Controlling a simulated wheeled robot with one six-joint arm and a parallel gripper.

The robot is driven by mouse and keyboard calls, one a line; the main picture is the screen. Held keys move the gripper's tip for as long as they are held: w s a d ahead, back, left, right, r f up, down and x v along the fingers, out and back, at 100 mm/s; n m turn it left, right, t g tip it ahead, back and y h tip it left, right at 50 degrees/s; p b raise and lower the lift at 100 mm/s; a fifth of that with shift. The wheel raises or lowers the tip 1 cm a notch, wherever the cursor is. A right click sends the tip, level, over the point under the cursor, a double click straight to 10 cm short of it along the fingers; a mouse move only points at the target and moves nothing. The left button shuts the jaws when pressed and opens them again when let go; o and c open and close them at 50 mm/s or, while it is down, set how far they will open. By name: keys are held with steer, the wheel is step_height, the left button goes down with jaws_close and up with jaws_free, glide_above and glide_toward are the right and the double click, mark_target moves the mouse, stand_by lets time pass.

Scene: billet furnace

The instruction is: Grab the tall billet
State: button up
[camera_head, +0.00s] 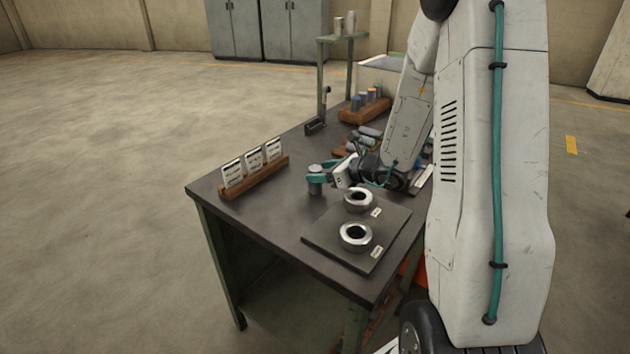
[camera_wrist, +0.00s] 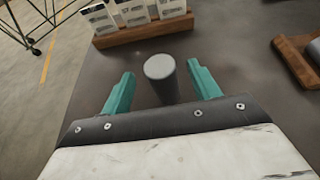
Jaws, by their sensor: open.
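A tall grey cylindrical billet (camera_wrist: 163,82) stands upright on the dark table, between the two teal fingers of my gripper (camera_wrist: 162,88) in the wrist view. The fingers are open, with a gap visible on each side of the billet. In the head view the billet (camera_head: 315,182) stands near the middle of the table, with my gripper (camera_head: 322,178) at it from the right. A finger hides part of the billet there.
A wooden rack with white cards (camera_head: 254,176) stands behind the billet in the wrist view. A dark plate (camera_head: 325,237) with two metal rings lies at the near corner. A wooden block with small cylinders (camera_head: 365,110) and a raised shelf (camera_head: 343,38) are farther back.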

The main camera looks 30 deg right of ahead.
steer(key=x, duration=0.3)
steer(key=shift+d, duration=0.1)
jaws_close()
steer(key=shift+r, duration=0.1)
